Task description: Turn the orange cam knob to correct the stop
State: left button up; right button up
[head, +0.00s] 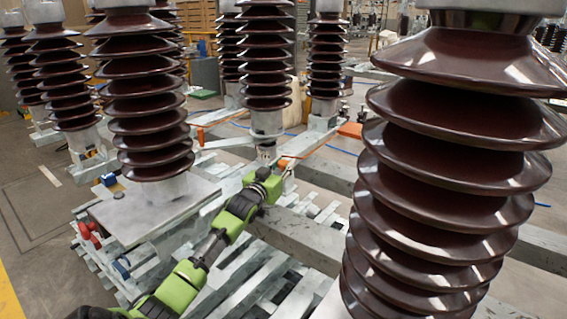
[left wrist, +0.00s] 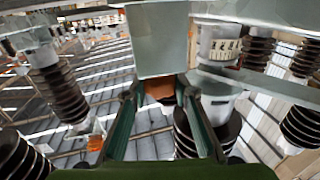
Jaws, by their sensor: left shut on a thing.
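The orange cam knob (left wrist: 160,88) shows in the left wrist view between the tips of my left gripper (left wrist: 160,98), just below a grey metal block. My left gripper is shut on the knob. In the head view my left arm reaches from the lower left to the steel frame, and the left gripper (head: 285,170) is at the base of the middle insulator. Only a small bit of orange shows there, so the knob is mostly hidden. The stop cannot be made out clearly. My right gripper is not in view.
A large brown insulator (head: 445,150) stands close on the right. Another insulator (head: 145,100) stands on a plate left of my arm. Galvanised beams (head: 300,240) lie under the arm. Another orange part (head: 350,130) sits on the frame farther back.

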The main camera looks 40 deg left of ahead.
pick_arm(q)
jog(key=shift+f+m+h, duration=0.15)
jog(key=shift+m+h, duration=0.25)
jog(key=shift+h, duration=0.2)
jog(key=o, duration=1.1)
jog(key=v, duration=1.2)
jog(key=shift+s+a+f, duration=0.1)
jog(key=shift+a, duration=0.1)
